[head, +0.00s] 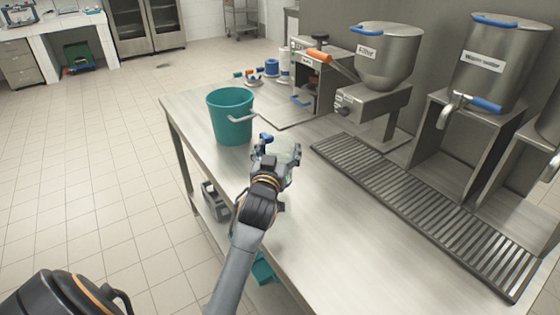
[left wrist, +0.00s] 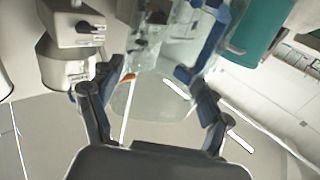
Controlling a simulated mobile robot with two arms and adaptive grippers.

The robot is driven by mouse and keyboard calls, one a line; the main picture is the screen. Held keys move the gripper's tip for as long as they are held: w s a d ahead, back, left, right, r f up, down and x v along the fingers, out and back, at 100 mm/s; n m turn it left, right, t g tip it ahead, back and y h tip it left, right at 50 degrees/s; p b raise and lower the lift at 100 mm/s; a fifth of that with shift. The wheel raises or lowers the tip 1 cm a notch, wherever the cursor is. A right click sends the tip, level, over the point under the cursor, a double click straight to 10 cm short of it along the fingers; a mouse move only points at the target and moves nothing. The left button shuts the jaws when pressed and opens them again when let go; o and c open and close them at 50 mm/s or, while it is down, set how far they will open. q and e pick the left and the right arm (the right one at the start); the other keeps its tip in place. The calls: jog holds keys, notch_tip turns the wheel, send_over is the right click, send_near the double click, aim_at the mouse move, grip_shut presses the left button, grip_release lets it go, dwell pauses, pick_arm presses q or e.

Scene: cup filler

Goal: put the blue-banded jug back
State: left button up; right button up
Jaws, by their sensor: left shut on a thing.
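My left gripper (head: 276,150) is over the steel table, just right of the teal bucket. It is shut on a clear, see-through jug (head: 287,148), mostly hidden behind the gripper and wrist. In the left wrist view the jug (left wrist: 150,98) shows as a pale transparent body between the fingers of the left gripper (left wrist: 150,85). Blue parts show around it, but I cannot tell whether any is a band on the jug. Whether the jug's base touches the table is hidden. My right gripper is not in view.
The teal bucket (head: 231,117) stands near the table's left edge. A slatted drain grate (head: 430,215) runs along the right, before steel dispensers, one a hopper (head: 386,60). Small items, including a blue roll (head: 271,67), are at the far end. The steel table (head: 335,235) is clear in front.

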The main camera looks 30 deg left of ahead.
pick_arm(q)
jog(key=shift+w+a+f, duration=0.1)
jog(key=shift+w+f, duration=0.35)
jog(key=shift+f, duration=0.1)
notch_tip(320, 180, down, 2)
jog(key=shift+w+f, duration=0.1)
jog(key=shift+f, duration=0.5)
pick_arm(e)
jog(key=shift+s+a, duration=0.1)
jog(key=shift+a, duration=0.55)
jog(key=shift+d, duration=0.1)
pick_arm(q)
jog(key=shift+f, duration=0.1)
jog(key=o, duration=1.6)
jog(key=shift+c, duration=0.2)
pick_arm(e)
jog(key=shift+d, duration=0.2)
